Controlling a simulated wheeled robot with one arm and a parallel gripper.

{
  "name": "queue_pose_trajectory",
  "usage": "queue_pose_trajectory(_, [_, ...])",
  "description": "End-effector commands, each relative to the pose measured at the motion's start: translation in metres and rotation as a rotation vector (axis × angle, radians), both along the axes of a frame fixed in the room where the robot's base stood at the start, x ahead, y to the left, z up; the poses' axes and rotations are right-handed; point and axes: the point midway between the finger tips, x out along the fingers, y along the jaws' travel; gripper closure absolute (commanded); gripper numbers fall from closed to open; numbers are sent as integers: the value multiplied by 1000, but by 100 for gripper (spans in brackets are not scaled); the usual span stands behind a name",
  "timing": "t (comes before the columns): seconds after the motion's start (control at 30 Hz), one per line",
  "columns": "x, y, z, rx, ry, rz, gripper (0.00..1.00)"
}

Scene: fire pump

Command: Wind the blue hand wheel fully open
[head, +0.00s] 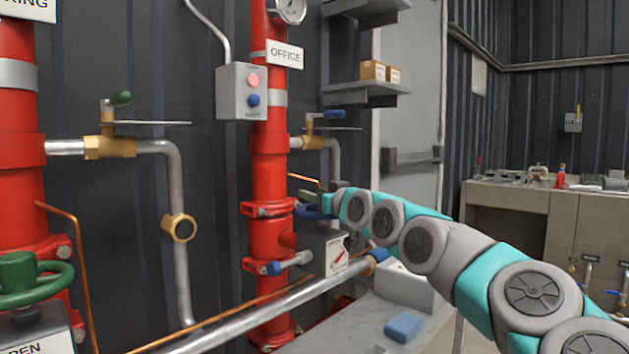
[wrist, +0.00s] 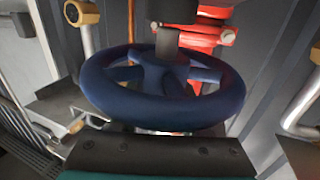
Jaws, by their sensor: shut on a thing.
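The blue hand wheel (wrist: 165,108) fills the middle of the wrist view, with its spokes and grey stem visible. In the head view the wheel (head: 310,212) is small and partly hidden by my arm at the red OFFICE pipe (head: 270,160). My gripper (head: 328,203) is at the wheel's right side there. In the wrist view my gripper (wrist: 160,132) meets the near edge of the rim and is shut on it; the fingertips are mostly hidden. A grey box with a red pointer dial (head: 337,251) sits below the wheel; its reading is too small to tell.
A green hand wheel (head: 30,280) is on another red pipe at the far left. A slanting silver pipe (head: 240,317) runs below. A blue block (head: 404,326) lies on the grey surface.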

Motion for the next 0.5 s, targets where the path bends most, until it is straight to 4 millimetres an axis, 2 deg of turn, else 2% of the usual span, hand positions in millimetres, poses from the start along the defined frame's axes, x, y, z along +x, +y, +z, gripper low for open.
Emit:
queue_pose_trajectory(0.03, [3,-8,9,8,3,1,100])
queue_pose_trajectory(0.5, [-3,1,2,10,-6,70,100])
